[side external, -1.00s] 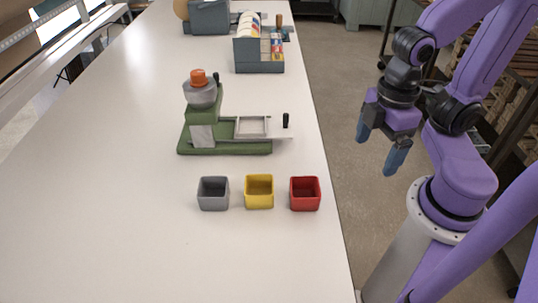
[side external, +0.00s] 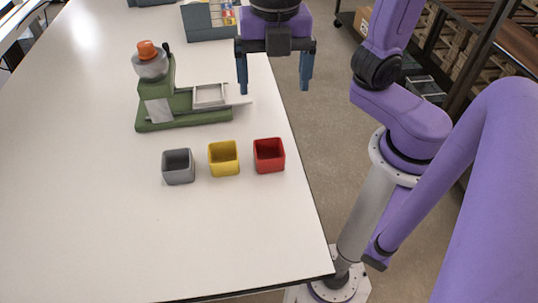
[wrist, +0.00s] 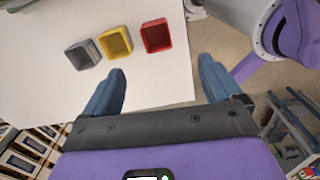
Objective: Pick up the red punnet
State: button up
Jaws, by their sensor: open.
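The red punnet (side external: 269,156) is an open, empty square cup. It stands upright on the white table near its right edge, at the right end of a row of three. It also shows in the wrist view (wrist: 156,36), beyond my fingertips. My gripper (side external: 274,88) is open and empty, with its two blue fingers pointing down. It appears above and behind the red punnet in the side view, apart from it. The wrist view also shows my gripper (wrist: 162,80) with its fingers spread wide.
A yellow punnet (side external: 224,158) and a grey punnet (side external: 178,166) stand to the left of the red one. A green machine (side external: 160,108) with an orange cap and a tray stands behind them. A grey-blue rack (side external: 208,22) is farther back. The table's front is clear.

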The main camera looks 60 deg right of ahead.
send_near(269, 149)
jog(key=shift+s+a+f+n, duration=0.4)
jog(key=shift+s+a+f, duration=0.25)
jog(key=shift+s+a, duration=0.1)
jog(key=shift+a+f, duration=0.2)
jog(key=shift+f, duration=1.3)
jog(key=shift+a+f, duration=0.15)
jog(key=shift+f, duration=1.35)
jog(key=c, duration=1)
jog(key=shift+c, duration=0.2)
jog(key=shift+r, duration=0.15)
